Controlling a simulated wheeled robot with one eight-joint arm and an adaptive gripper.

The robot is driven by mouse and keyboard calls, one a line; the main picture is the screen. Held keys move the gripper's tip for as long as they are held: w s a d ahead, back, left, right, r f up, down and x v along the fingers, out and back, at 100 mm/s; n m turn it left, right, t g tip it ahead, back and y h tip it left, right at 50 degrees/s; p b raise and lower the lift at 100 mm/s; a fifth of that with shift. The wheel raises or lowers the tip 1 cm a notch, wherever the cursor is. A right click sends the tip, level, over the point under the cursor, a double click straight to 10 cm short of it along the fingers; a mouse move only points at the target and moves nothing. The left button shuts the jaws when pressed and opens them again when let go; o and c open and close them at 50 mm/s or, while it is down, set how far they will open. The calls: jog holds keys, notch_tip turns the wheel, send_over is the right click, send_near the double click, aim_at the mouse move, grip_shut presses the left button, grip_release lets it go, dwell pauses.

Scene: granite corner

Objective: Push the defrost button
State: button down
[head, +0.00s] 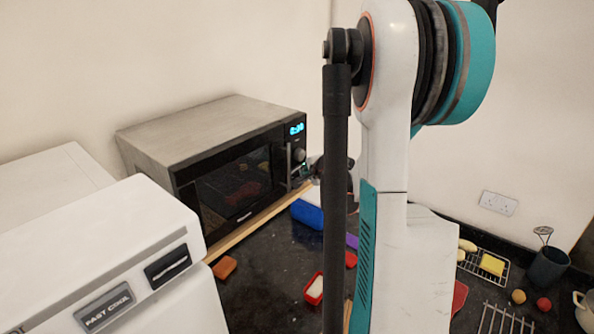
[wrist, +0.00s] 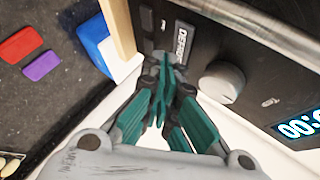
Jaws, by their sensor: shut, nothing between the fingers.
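The microwave (head: 205,128) stands against the wall in the head view, with a lit blue display and a dark door. In the wrist view its control panel shows a lettered button (wrist: 183,42) that appears to read defrost, a round grey knob (wrist: 222,82) and part of the display (wrist: 298,128). My gripper (wrist: 165,62) is shut and empty, its teal fingertips at the panel beside the lettered button. I cannot tell whether they touch the panel. The fingers cover part of the panel there. In the head view my gripper is small and partly hidden by my arm.
A wooden strip (head: 246,230) runs along the microwave's front. A blue and white box (head: 308,212) lies close by on the dark counter. A wire rack (head: 507,318) and a power socket (head: 499,202) are at right.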

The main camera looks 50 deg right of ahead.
jog(key=shift+w, duration=0.1)
dwell(0.3)
jog(key=shift+w, duration=0.35)
jog(key=shift+w+b, duration=0.15)
jog(key=shift+b, duration=0.2)
dwell(0.4)
jog(key=shift+s, duration=0.65)
jog(key=shift+s+d+b, duration=0.15)
jog(key=shift+s+b, duration=0.25)
jog(key=shift+s, duration=1.1)
jog(key=shift+s+d+b, duration=0.1)
jog(key=shift+s+b, duration=0.3)
jog(key=shift+s, duration=1.05)
